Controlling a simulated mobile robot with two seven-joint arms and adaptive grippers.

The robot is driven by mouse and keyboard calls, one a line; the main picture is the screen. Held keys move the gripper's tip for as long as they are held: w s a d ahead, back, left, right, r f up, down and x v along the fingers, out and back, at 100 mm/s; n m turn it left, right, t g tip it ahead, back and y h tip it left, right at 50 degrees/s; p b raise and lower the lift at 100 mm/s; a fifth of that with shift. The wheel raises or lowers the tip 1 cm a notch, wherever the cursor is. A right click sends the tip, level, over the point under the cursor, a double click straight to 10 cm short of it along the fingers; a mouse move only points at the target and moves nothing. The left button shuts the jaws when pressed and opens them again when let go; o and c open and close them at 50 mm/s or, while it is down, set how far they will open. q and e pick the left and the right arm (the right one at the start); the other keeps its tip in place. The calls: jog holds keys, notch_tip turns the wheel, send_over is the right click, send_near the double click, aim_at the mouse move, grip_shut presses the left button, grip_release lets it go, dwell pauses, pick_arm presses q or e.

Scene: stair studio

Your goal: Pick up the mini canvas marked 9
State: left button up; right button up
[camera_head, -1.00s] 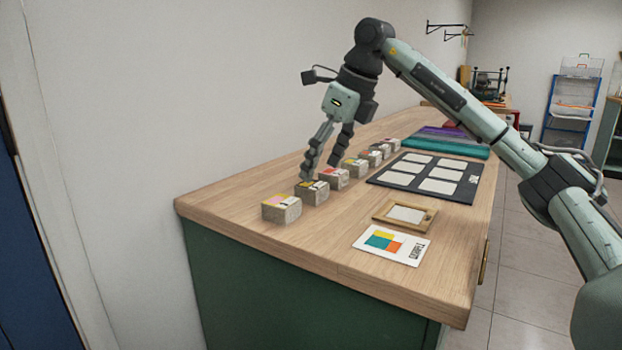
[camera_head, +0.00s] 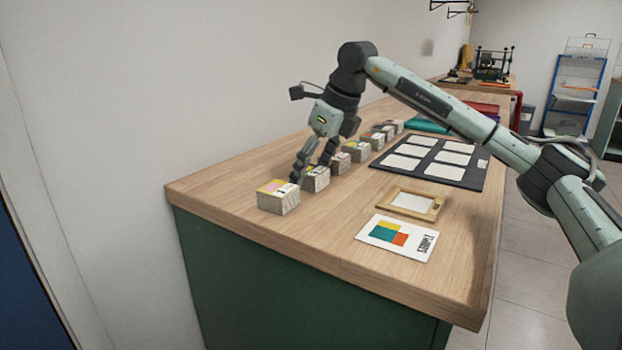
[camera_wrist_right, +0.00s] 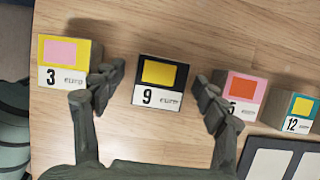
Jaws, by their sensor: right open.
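The mini canvas marked 9 (camera_wrist_right: 158,80) is a small block with a yellow square, black border and white label strip, seen in the right wrist view. In the head view it is the second block (camera_head: 316,180) from the near end of the row, partly hidden by my fingers. My right gripper (camera_head: 309,173) is open, pointing down at that block. In the wrist view its fingers (camera_wrist_right: 157,84) stand on either side of the 9 canvas, with gaps visible. My left gripper is not in view.
The canvas marked 3 (camera_wrist_right: 72,60) sits left of the 9 canvas, and the orange-pink one (camera_wrist_right: 246,95) and the one marked 12 (camera_wrist_right: 298,112) sit right. A dark board with white cards (camera_head: 383,171), a wooden frame (camera_head: 436,213) and a printed card (camera_head: 378,250) lie nearby.

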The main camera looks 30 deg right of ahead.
jog(key=c, duration=1.2)
jog(key=shift+r, duration=0.15)
